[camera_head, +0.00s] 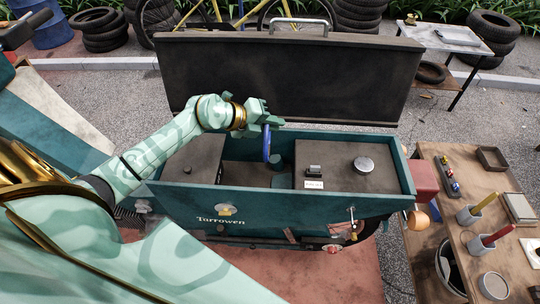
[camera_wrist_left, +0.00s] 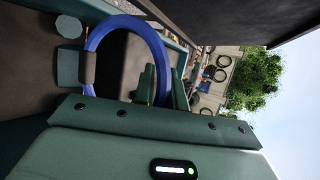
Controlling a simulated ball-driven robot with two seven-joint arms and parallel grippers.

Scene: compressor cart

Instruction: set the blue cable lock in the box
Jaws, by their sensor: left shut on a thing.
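The blue cable lock (camera_head: 267,146) is a blue ring, seen nearly edge-on in the head view. In the left wrist view the lock (camera_wrist_left: 125,22) shows as a wide loop. My left gripper (camera_head: 266,121) is shut on the lock, which hangs below the fingers. In the left wrist view the left gripper (camera_wrist_left: 112,77) has the loop between and beyond its fingers. The teal box (camera_head: 290,205) is the open body of the cart, marked "Turrowen". The lock hangs over its middle recess; whether it touches anything there I cannot tell. My right gripper is not seen.
The dark lid (camera_head: 290,75) stands open behind the box. Dark covers with a silver cap (camera_head: 364,164) fill its left and right sides. A wooden bench (camera_head: 440,206) with cups and small items stands at the right. Tyres (camera_head: 97,28) are stacked behind.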

